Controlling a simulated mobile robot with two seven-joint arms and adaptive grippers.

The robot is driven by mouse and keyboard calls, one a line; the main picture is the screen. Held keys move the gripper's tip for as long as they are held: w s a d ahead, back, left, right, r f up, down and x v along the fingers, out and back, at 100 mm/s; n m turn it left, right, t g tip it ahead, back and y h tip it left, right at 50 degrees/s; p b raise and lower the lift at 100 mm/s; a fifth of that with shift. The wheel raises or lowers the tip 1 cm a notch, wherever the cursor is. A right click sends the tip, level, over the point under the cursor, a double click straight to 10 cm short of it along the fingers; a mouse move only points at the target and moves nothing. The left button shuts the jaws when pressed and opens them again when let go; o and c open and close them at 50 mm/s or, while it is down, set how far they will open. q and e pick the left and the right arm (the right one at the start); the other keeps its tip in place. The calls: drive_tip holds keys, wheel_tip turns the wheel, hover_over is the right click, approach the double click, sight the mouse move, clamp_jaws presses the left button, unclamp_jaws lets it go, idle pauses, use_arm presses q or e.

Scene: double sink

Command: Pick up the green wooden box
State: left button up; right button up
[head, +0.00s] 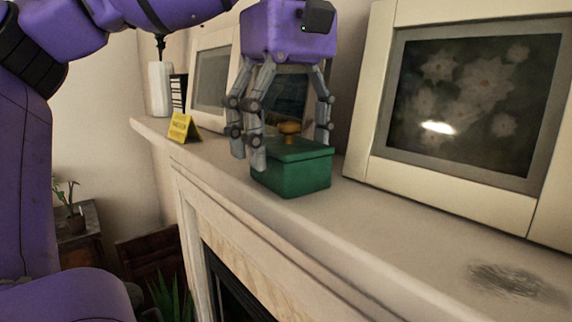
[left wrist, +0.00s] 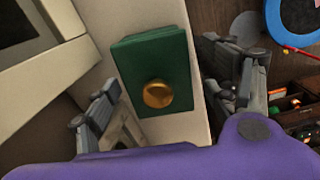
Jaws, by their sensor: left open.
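The green wooden box (head: 291,172) sits on the mantel shelf, with a round golden knob (head: 289,128) on its lid. In the left wrist view the green box (left wrist: 151,58) lies between my spread fingers, its knob (left wrist: 157,94) nearest my palm. My left gripper (head: 291,145) is open, pointing down over the box, with fingers on either side of it. The near fingers hide part of the box's left side. I cannot tell whether any finger touches the box. My right gripper is not in view.
The mantel shelf (head: 395,232) is clear to the right, apart from a dark smudge (head: 511,282). Framed pictures lean behind, one large one (head: 365,150) close to the box. A yellow sign (head: 182,128) and a white cylinder (head: 160,88) stand to the left.

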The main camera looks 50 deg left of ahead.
use_arm(q)
drive_tip(key=shift+w+a+f, duration=0.1)
drive_tip(key=shift+w+f, duration=0.1)
drive_tip(key=shift+f, duration=0.8)
drive_tip(key=shift+s, duration=0.1)
drive_tip(key=c, duration=1.3)
drive_tip(key=shift+r, duration=0.1)
drive_tip(key=shift+c, duration=0.2)
